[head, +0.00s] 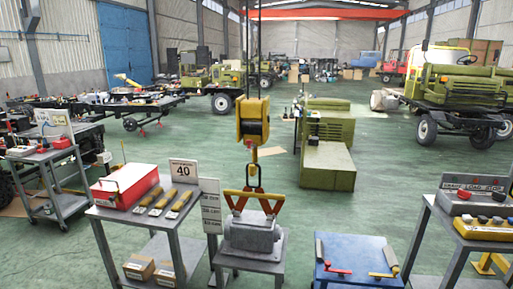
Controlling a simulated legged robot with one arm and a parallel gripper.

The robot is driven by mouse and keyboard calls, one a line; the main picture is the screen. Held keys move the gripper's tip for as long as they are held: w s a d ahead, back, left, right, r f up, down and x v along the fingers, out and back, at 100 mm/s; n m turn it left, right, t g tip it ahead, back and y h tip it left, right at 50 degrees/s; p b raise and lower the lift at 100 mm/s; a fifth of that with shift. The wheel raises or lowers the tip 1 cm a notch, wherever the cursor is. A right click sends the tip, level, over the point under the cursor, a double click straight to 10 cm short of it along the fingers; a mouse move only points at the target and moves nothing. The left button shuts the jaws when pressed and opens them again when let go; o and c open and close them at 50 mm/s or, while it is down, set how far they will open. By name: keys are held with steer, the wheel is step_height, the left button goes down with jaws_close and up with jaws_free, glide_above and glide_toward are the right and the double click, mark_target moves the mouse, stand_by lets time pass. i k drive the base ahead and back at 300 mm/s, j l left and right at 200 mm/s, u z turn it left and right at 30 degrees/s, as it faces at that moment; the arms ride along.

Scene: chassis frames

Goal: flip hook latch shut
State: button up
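A yellow crane hook block (253,120) hangs from dark cables in the middle of the head view. Below it a dark hook or ring (255,174) hangs over a grey cast machine part (252,230). Red-orange sling legs (239,199) with a yellowish bar across them stand on top of this part, close around the hook. The latch on the hook is too small to make out, so I cannot tell whether it is open or shut. My gripper is not in view.
The grey part rests on a small stand (250,262). A cart (145,220) with a red box and yellow-handled tools stands left. A blue-topped table (358,256) and a control-box table (474,228) stand right. Green floor (385,190) is open between them.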

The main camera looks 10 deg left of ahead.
mark_target(248, 142)
steer(key=i+j, duration=0.85)
steer(key=j, duration=0.15)
steer(key=i+j, duration=0.9)
